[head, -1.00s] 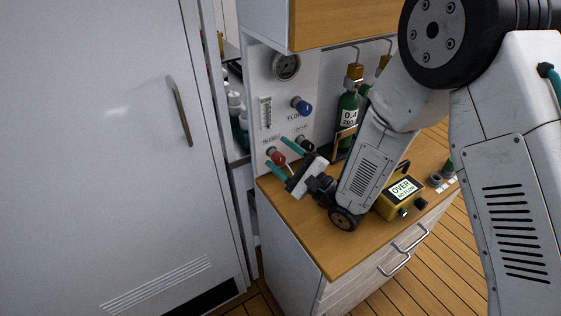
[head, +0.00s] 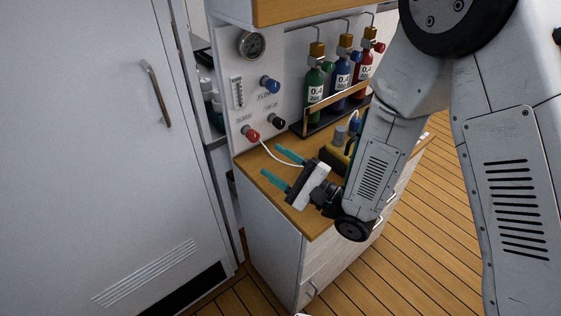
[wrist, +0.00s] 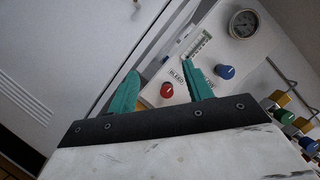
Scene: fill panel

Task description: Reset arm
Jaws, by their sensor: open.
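My gripper (head: 276,167) is open, its two teal fingers apart with nothing between them. In the head view it hangs above the left front part of the wooden counter (head: 250,162), in front of the panel (head: 255,98) and apart from it. The wrist view also shows the teal fingers (wrist: 163,90) spread. The panel carries a red knob (head: 252,135), a blue knob (head: 270,86), a black knob (head: 277,122) and a round gauge (head: 250,44). The red knob also shows in the wrist view (wrist: 167,90) between the fingertips, beyond them.
Green (head: 316,80), blue (head: 341,72) and red (head: 366,65) bottles stand in a rack at the back of the counter. A yellow device (head: 335,158) is partly hidden behind my arm. A grey door (head: 85,130) is on the left. Wooden floor (head: 420,230) is clear at right.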

